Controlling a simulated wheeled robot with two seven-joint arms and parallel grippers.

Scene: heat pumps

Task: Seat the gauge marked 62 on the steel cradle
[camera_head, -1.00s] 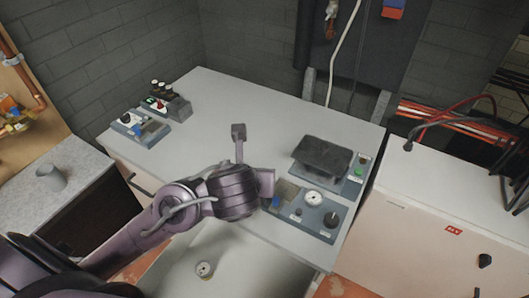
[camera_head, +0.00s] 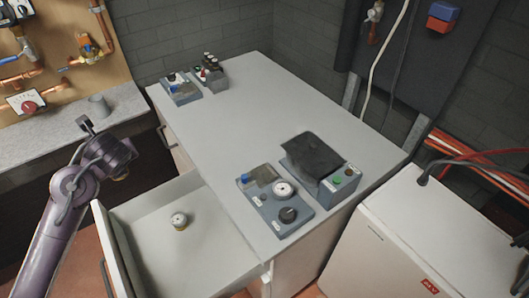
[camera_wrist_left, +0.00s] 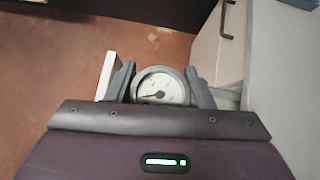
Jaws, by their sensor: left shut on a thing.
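My left gripper (camera_head: 122,168) is over the floor, left of the open drawer; its fingers are mostly hidden in the head view. In the left wrist view its jaws (camera_wrist_left: 160,82) are shut on a round gauge (camera_wrist_left: 160,88) with a pale dial, dark needle and grey rim. Its number is too small to read. Another gauge (camera_head: 179,220) with a white face and brassy base sits in the drawer. A white-faced gauge (camera_head: 283,190) is on the front blue-grey panel (camera_head: 270,214), near a greyish metal piece (camera_head: 262,175). I cannot tell which part is the steel cradle.
The open drawer (camera_head: 150,209) juts from the grey bench (camera_head: 240,115). A black-covered box (camera_head: 312,153) stands beside the front panel. A second panel (camera_head: 181,89) is at the back left. The bench middle is clear.

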